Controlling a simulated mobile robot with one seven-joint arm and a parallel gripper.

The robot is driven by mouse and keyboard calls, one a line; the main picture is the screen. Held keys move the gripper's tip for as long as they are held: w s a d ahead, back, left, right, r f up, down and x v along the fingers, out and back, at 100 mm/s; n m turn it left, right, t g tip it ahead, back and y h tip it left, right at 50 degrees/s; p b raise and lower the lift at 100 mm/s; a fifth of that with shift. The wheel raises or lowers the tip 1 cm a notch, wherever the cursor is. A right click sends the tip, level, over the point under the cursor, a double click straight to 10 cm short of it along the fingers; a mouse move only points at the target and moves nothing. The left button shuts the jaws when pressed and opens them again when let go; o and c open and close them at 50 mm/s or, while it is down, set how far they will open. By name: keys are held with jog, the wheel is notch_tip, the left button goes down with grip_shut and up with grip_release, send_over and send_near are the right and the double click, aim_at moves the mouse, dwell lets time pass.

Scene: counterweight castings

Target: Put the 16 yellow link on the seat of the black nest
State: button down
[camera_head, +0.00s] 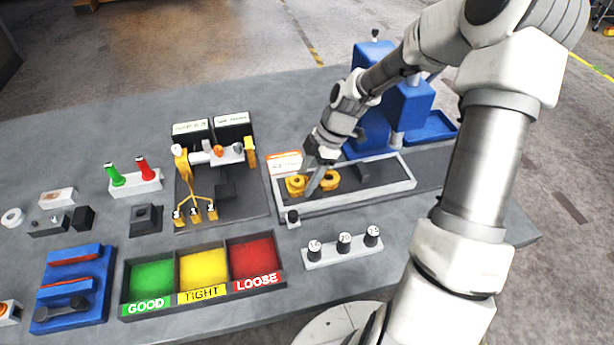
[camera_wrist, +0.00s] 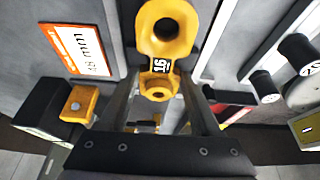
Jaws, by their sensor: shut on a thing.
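My gripper (camera_head: 317,178) is low over the grey-rimmed tray (camera_head: 403,184), with its fingers around a yellow link. In the wrist view the yellow link (camera_wrist: 159,64) shows a large ring, a smaller eye and a black label reading 16, turned in the picture. It lies between my gripper's fingers (camera_wrist: 160,105). In the head view yellow rings (camera_head: 330,180) show on both sides of the fingers; I cannot tell whether they are one link or two, or whether the held link touches the tray. A black block with a recessed top (camera_head: 146,219), possibly the black nest, stands left of the tray.
A rack with yellow gauges (camera_head: 196,190) stands between the block and tray. Green, yellow and red bins (camera_head: 203,270) are in front. A stand of black-knobbed plugs (camera_head: 343,249) is right of them.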

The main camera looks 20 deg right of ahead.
jog(key=shift+f, duration=0.15)
jog(key=shift+c, duration=0.4)
grip_release()
jog(key=v, duration=0.8)
jog(key=shift+s+a, duration=0.1)
